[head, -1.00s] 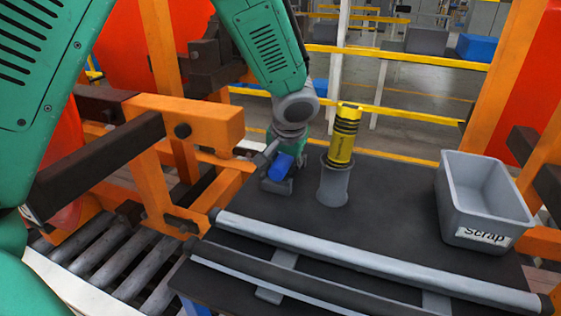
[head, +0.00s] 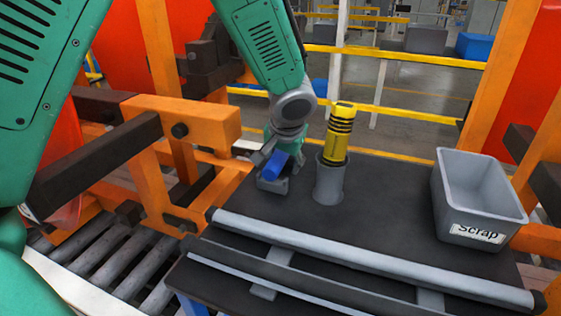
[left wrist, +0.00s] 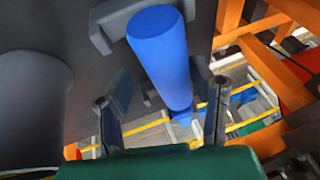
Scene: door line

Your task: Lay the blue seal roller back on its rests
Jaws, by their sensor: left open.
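The blue seal roller (head: 274,165) is at the left back of the dark table, against a grey rest block (head: 272,185). In the left wrist view the roller (left wrist: 158,50) lies lengthwise, its near round end close to a grey rest piece (left wrist: 101,36). My left gripper (head: 279,160) is open over the roller. In the left wrist view its two fingers (left wrist: 161,75) stand on either side of the roller, with gaps visible. The roller's far underside is hidden, so I cannot tell whether it sits fully on both rests. My right gripper is not in view.
A grey cup (head: 329,183) holding a yellow-and-black cylinder (head: 338,133) stands close right of my gripper. A grey Scrap bin (head: 478,195) is at the right. Long grey bars (head: 370,258) run along the table's front. An orange frame (head: 185,125) is at the left.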

